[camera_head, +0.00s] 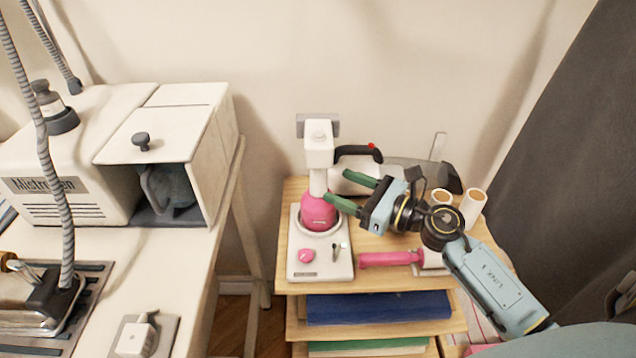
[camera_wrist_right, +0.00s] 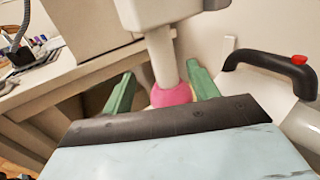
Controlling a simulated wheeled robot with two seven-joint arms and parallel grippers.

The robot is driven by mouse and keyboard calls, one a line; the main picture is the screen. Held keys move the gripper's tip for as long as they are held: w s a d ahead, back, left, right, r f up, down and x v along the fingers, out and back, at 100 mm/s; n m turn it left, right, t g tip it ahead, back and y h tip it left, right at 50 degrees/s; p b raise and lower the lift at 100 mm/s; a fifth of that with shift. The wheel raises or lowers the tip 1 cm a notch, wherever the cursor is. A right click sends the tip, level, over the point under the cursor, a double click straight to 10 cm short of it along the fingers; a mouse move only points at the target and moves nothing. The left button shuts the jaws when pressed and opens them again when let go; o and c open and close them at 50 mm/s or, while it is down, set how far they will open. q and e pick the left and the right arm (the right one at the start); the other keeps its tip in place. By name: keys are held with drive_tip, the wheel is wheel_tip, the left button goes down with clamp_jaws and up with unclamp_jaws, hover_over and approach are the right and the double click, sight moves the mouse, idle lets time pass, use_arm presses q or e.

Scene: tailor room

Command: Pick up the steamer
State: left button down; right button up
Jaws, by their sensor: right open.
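The likely steamer is an upright white and pink device (camera_head: 318,208) with a blocky white head, a white neck and a round pink bulb. It stands in a white base tray (camera_head: 298,265) on the wooden shelf unit. My right gripper (camera_head: 338,187) is open and comes from the right, with its green fingertips close to the neck and bulb. In the right wrist view, the neck and pink bulb (camera_wrist_right: 171,96) show between the two spread fingers (camera_wrist_right: 160,78). I cannot tell whether either finger touches it. My left gripper is not in view.
A grey-white appliance with a black handle (camera_head: 357,151) and red button lies right behind my gripper. White thread rolls (camera_head: 473,205) and a pink-handled tool (camera_head: 390,258) are nearby on the wooden top (camera_head: 372,280). A white table (camera_head: 190,255) with machines stands left.

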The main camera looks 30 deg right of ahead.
sight(317, 175)
drive_tip(key=x, duration=0.7)
drive_tip(key=shift+w+d+f, duration=0.1)
drive_tip(key=shift+w+f, duration=0.1)
drive_tip(key=shift+f, duration=0.1)
clamp_jaws()
drive_tip(key=shift+r, duration=0.2)
